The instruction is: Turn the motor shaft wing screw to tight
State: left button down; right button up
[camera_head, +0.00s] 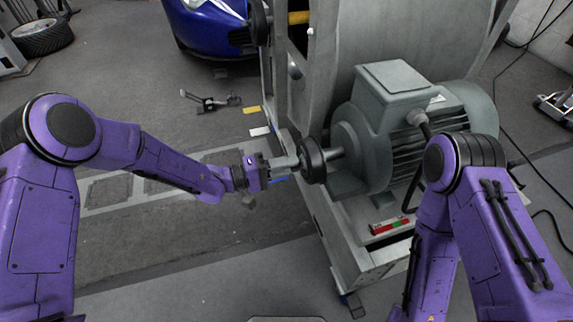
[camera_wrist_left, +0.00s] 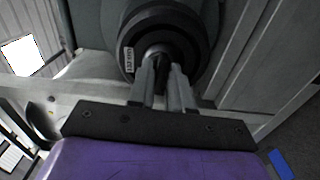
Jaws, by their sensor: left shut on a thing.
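The grey motor (camera_head: 385,135) sits on the machine's frame, and its shaft carries a round black hub (camera_head: 312,160) on the left side. The hub also shows in the left wrist view (camera_wrist_left: 185,35), with a small white label on its rim. My left gripper (camera_head: 293,163) reaches the hub from the left. In the left wrist view its two fingers (camera_wrist_left: 165,75) are closed on a small part at the hub's centre, which I take to be the wing screw. The fingers hide most of it, so its angle cannot be told. My right arm is at the right; its gripper is out of view.
A blue car (camera_head: 205,28) stands at the back, and a tyre (camera_head: 42,36) lies at the far left. The floor left of the machine is mostly clear.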

pick_arm(q)
jog(key=shift+f+m+b, duration=0.1)
jog(key=shift+m+b, duration=7.55)
jog(key=shift+m, duration=10.25)
pick_arm(e)
jog(key=s+a+f+n+g+y, duration=0.1)
jog(key=s+f+n+g, duration=0.2)
jog(key=f, duration=1.2)
jog(key=shift+s+y, duration=0.4)
jog(key=shift+s, duration=0.1)
